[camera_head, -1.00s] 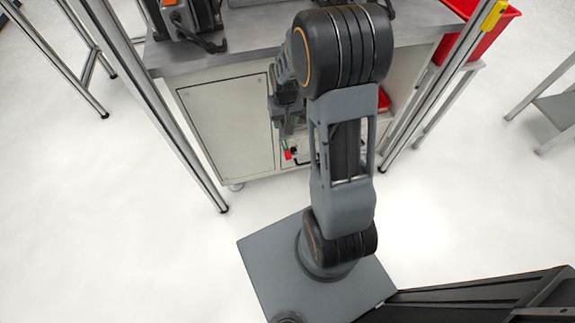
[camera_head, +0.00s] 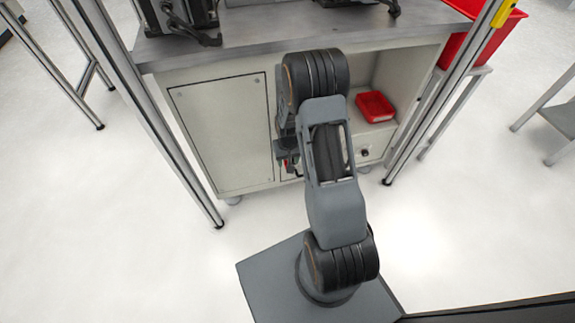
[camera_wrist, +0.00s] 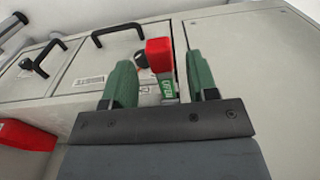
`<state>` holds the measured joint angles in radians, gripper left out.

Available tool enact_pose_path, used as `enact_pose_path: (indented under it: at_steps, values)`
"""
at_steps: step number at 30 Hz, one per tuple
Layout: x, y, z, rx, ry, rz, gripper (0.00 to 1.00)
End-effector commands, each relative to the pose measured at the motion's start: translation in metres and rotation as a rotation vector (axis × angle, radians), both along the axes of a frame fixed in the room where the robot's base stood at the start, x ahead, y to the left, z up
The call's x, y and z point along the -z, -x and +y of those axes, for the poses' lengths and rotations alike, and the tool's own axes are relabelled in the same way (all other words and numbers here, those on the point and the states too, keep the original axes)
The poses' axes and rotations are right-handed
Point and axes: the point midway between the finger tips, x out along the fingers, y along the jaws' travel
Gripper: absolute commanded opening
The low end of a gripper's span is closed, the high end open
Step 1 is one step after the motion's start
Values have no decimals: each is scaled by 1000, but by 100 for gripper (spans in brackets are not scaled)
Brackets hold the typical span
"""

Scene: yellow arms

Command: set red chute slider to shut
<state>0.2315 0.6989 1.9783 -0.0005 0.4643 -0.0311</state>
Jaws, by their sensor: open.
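The red slider handle (camera_wrist: 159,55) shows in the wrist view on the pale cabinet front, with a green label reading OPEN (camera_wrist: 169,88) just below it in the picture. My gripper (camera_wrist: 158,64) is open, its two green fingers on either side of the red handle. The handle appears to lie between the fingertips, with gaps on both sides; I cannot tell whether anything touches. In the head view my gripper (camera_head: 287,152) is low at the cabinet front, mostly hidden by my arm, and only a small red bit shows near it.
The cabinet (camera_head: 222,130) stands under a grey worktop. A red bin (camera_head: 375,106) sits on its open shelf. Black drawer handles (camera_wrist: 118,32) and a dark round knob (camera_wrist: 140,60) are near the slider.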

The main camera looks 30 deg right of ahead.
Motion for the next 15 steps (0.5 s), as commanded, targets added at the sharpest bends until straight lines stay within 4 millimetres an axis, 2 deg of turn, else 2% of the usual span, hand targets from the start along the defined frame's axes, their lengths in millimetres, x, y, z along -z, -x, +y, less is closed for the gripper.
enact_pose_path:
  at_steps: [1, 6, 15]
  values:
    - [8, 0, 0, 0, 0, 1, 53]
    - [19, 0, 0, 0, 0, 1, 53]
    - [21, 0, 0, 0, 0, -1, 53]
